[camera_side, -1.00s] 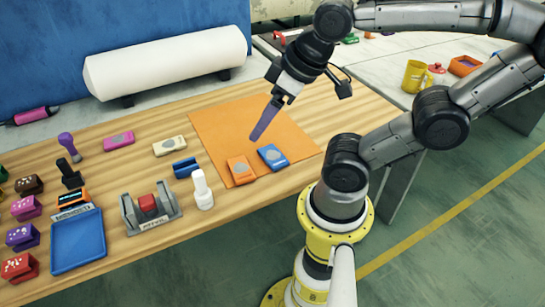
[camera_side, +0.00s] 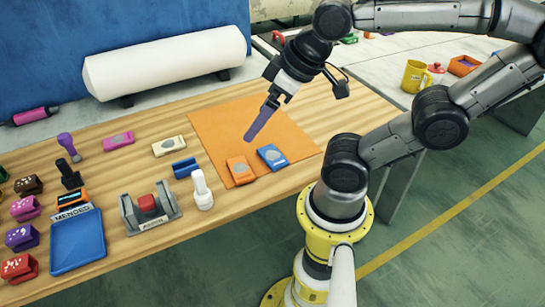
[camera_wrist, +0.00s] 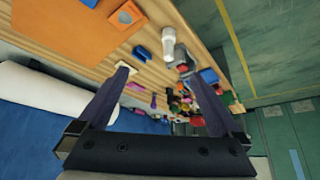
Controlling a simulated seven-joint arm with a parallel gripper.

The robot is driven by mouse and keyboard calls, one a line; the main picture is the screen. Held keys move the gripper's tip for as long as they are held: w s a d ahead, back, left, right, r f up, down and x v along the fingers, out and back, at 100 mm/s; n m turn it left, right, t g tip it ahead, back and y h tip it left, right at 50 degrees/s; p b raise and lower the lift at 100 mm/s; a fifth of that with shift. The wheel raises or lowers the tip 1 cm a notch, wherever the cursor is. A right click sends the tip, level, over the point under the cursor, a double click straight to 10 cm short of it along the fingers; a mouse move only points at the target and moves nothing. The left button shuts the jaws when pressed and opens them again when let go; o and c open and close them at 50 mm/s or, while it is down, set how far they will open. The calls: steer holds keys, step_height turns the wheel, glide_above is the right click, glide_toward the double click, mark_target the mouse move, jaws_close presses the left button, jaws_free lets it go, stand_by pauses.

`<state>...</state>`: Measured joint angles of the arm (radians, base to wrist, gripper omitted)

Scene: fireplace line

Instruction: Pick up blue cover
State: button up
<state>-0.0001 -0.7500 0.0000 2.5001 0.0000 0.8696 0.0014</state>
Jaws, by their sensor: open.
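The blue cover (camera_side: 272,156), a flat blue piece with a grey oval patch, lies on the orange mat (camera_side: 222,122) near its front right corner. An orange cover (camera_side: 240,170) of like shape lies just left of it. My gripper (camera_side: 249,138) hangs above the mat, apart from and up-left of the blue cover in the side view. In the wrist view my gripper (camera_wrist: 154,72) has its two purple fingers spread with nothing held.
A grey holder (camera_side: 150,208) with a red block and a blue tray (camera_side: 78,242) are farther left. The mat's back part is bare.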

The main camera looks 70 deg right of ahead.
steer(key=w+d+f+m, duration=0.1)
steer(key=w+d+f, duration=0.1)
steer(key=w, duration=0.2)
steer(key=m+g+h, duration=0.3)
steer(key=m, duration=0.4)
glide_above(273, 155)
steer(key=s+a, duration=0.3)
step_height(273, 155, down, 17)
steer(key=shift+s+r, duration=0.1)
steer(key=shift+d+f+m, duration=0.2)
steer(key=shift+m, duration=0.1)
steer(key=shift+w+x, duration=0.2)
steer(key=shift+x, duration=1.65)
steer(key=shift+w+x, duration=0.15)
steer(key=shift+x, duration=1.65)
steer(key=shift+r, duration=0.1)
steer(key=c, duration=1.4)
steer(key=shift+r, duration=0.1)
